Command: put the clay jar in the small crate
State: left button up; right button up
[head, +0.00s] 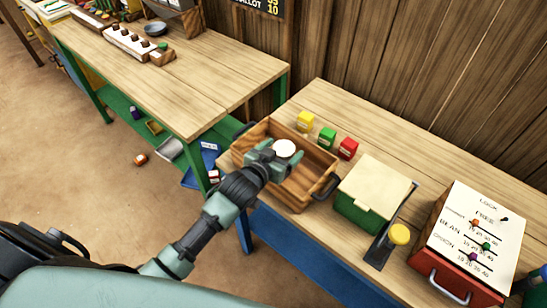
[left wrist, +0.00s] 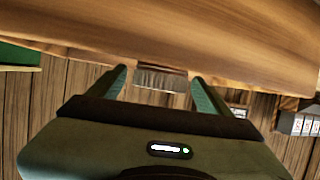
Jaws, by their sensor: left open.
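The small crate (head: 323,161) is a wooden box with dark handles on the near table. My left gripper (head: 283,155) is over the crate, with its fingers apart. A cream round top (head: 285,148) shows at the fingertips; it may be the clay jar, but its sides are hidden and I cannot tell whether it touches the crate floor. In the left wrist view, my left gripper (left wrist: 160,83) has spread fingers, with a small ribbed grey piece between them and a broad wooden surface above. My right gripper is not in view.
A second table (head: 200,80) is at left.

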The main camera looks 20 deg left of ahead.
pick_arm(q)
jog(key=b+v, duration=0.1)
jog(key=v, duration=1)
jog(key=shift+s, duration=0.1)
jog(key=s+a+f+g+y, duration=0.1)
jog(key=s+f+g, duration=0.35)
jog(key=s, duration=0.65)
jog(key=s+a+f+g+y, duration=0.1)
jog(key=s+f+g, duration=0.35)
jog(key=s, duration=0.65)
notch_tip(320, 180, down, 29)
jog(key=s+g+b, duration=0.2)
jog(key=b, duration=0.1)
jog(key=s+a+f+g+b, duration=0.1)
jog(key=s+a+f, duration=0.1)
jog(key=s+f, duration=1.4)
jog(key=shift+a+f+m, duration=0.3)
jog(key=shift+a+m, duration=0.1)
